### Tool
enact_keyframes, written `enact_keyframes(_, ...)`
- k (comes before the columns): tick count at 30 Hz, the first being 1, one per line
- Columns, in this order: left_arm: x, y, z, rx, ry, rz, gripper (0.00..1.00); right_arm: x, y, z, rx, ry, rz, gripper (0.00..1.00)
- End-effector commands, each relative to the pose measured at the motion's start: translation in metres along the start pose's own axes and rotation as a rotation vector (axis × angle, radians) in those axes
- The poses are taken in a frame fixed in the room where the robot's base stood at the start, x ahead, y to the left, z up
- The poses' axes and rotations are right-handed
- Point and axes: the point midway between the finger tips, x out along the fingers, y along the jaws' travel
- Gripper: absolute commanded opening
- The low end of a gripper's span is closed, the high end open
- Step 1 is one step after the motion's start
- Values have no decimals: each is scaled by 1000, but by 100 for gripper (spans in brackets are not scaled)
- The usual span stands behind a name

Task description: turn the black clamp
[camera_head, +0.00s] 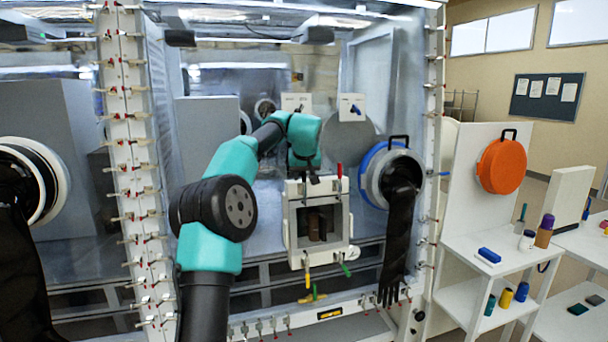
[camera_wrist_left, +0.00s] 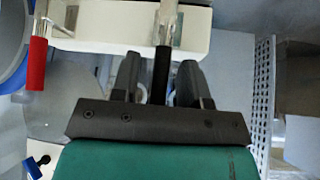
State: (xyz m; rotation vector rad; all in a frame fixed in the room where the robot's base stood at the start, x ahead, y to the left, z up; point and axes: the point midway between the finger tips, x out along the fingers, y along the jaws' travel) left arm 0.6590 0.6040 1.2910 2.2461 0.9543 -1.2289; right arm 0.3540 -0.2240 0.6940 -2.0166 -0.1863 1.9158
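The black clamp (camera_wrist_left: 161,76) stands between the two fingers of my left gripper (camera_wrist_left: 158,78) in the left wrist view. A strip of space shows on each side of it, so the fingers are around it but apart from it. In the head view my left gripper (camera_head: 312,177) is at the top edge of the white box frame (camera_head: 293,235), and it hides the black clamp there. A red clamp (camera_head: 339,172) stands to the right on the same edge and also shows in the wrist view (camera_wrist_left: 36,64). My right gripper is not in view.
Green (camera_head: 345,269) and yellow (camera_head: 307,280) clamps sit at the box frame's lower edge. A blue-ringed port (camera_head: 371,178) with a hanging black glove (camera_head: 396,240) is to the right. Clamp-lined posts (camera_head: 130,170) stand at left and right.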

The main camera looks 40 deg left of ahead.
Motion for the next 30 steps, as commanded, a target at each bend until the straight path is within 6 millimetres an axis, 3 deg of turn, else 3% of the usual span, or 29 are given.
enact_keyframes(8, -2, 0, 0, 0, 2, 0, 41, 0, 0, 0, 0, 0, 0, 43)
enact_keyframes(14, -17, 0, -1, 0, 5, 2, 41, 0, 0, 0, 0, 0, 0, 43)
enact_keyframes(30, -115, 0, 0, 0, 4, 3, 41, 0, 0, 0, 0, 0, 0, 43)
